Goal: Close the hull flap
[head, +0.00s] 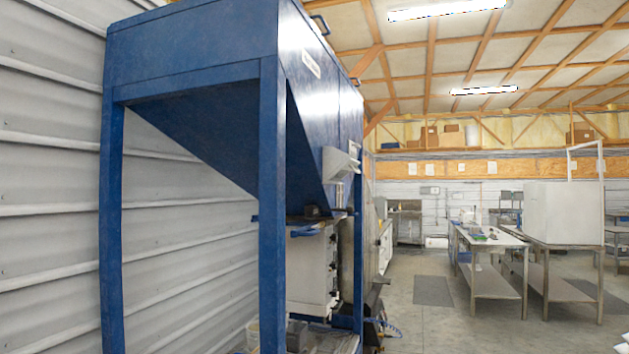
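A tall blue hopper (312,98) on blue legs fills the left half of the head view, close to the corrugated wall. Its sloped underside (215,130) narrows toward the lower right. Neither of my grippers is in view.
A blue front leg (272,210) stands close to me. Bins (298,335) sit low beneath the hopper. To the right, grey floor (430,325) is open, with a dark mat (433,291) and metal tables (492,285) beyond. A white box (563,213) stands on one table.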

